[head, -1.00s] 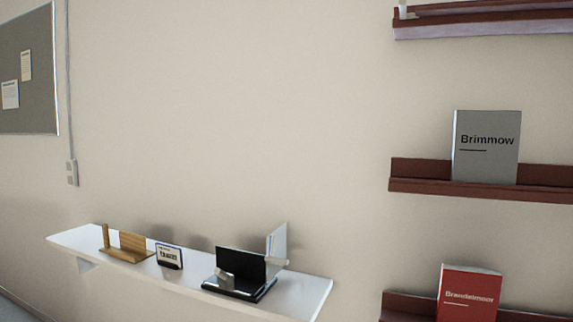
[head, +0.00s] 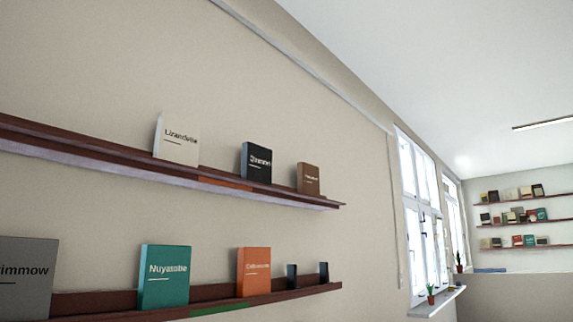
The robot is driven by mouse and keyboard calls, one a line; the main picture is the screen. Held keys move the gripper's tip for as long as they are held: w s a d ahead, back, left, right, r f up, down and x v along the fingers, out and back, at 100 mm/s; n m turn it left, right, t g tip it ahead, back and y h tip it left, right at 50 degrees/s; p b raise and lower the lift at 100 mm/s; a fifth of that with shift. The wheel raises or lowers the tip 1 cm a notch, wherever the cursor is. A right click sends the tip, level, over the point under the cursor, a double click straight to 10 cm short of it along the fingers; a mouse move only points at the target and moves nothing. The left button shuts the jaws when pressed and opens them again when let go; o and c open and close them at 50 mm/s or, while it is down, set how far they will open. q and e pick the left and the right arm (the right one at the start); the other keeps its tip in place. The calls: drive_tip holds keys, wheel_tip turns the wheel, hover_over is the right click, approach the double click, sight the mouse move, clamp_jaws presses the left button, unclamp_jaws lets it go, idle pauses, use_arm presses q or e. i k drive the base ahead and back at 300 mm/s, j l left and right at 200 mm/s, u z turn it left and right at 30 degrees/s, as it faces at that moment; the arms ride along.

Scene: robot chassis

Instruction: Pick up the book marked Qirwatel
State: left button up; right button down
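No book that I can read as Qirwatel shows in the head view. On the upper shelf (head: 60,139) stand a white book (head: 176,138) marked something like Lizandelle, a black book (head: 257,162) and a brown book (head: 308,179), whose titles are too small to read surely. On the lower shelf (head: 100,303) stand a grey book (head: 25,280) ending in "rimmow", cut by the left edge, a teal book (head: 164,277) marked something like Nuyasobe, and an orange book (head: 253,272) with an unclear title. Neither gripper is in view.
Two small dark objects (head: 292,276) stand at the lower shelf's right end. Windows (head: 420,200) with a sill (head: 436,303) and potted plants (head: 431,292) are farther right. More shelves with several books (head: 514,216) hang on the far wall, behind a low partition (head: 515,297).

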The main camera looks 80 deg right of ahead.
sight(256, 160)
drive_tip(key=z, duration=2.6)
